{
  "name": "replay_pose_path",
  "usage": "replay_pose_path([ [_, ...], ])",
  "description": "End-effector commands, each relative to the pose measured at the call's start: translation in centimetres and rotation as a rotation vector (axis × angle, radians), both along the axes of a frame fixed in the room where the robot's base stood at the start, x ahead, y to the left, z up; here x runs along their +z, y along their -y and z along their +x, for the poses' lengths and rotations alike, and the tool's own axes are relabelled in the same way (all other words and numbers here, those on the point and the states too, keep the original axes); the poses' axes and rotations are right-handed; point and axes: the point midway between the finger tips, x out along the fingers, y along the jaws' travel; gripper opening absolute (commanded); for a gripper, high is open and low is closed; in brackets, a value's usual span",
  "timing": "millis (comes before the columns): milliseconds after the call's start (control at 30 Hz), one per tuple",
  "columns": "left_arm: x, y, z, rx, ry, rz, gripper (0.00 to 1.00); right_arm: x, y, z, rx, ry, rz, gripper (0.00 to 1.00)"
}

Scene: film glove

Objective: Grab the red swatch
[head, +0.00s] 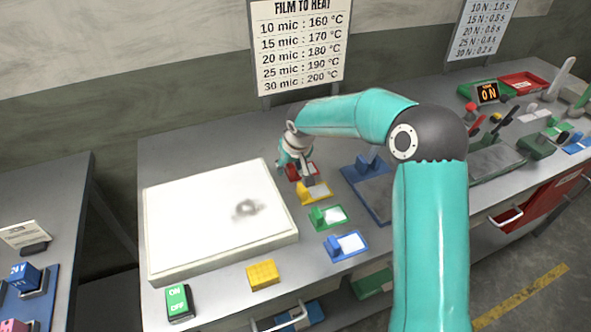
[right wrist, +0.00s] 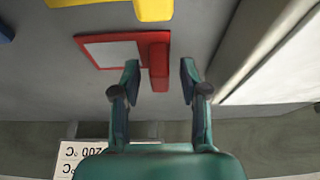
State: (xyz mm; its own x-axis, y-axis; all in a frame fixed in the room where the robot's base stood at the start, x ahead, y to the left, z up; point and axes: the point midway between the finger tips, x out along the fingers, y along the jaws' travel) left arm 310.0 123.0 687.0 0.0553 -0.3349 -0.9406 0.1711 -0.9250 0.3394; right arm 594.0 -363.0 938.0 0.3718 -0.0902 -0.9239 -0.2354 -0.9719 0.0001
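The red swatch (head: 291,173) lies on the bench at the back of a row of coloured swatches, partly hidden by my right gripper (head: 299,165) in the head view. In the right wrist view the red swatch (right wrist: 160,62) shows as a red frame with a pale panel and a raised red bar. My right gripper (right wrist: 159,75) is open there, with one finger on each side of the bar's near end. A gap shows between the bar and the right finger; the left finger is closer to the bar. My left gripper is not in view.
Yellow (head: 316,193), green (head: 328,218) and blue (head: 346,245) swatches follow toward the bench front. A large white-topped slab (head: 200,225) stands to their left, a blue tray (head: 372,195) to their right. A temperature sign (head: 300,50) stands behind.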

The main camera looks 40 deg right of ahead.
Motion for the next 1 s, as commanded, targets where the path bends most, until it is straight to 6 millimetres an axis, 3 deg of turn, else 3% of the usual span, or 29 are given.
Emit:
replay_pose_path([
  [33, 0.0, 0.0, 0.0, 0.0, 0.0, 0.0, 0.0, 0.0, 0.0, 0.0, 0.0, 0.0, 0.0, 0.31],
  [233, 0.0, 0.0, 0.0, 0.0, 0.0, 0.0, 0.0, 0.0, 0.0, 0.0, 0.0, 0.0, 0.0, 0.0],
  [667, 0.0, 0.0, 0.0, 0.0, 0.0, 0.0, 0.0, 0.5, 0.0, 0.0, 0.0, 0.001, 0.0, 0.0],
  [867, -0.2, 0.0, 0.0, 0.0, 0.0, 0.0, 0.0, 2.5, 0.0, 0.1, -0.001, 0.004, -0.001, 0.0],
  [1000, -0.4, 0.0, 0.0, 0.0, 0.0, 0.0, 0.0, 5.1, -0.1, 0.1, 0.0, 0.007, -0.002, 0.0],
])
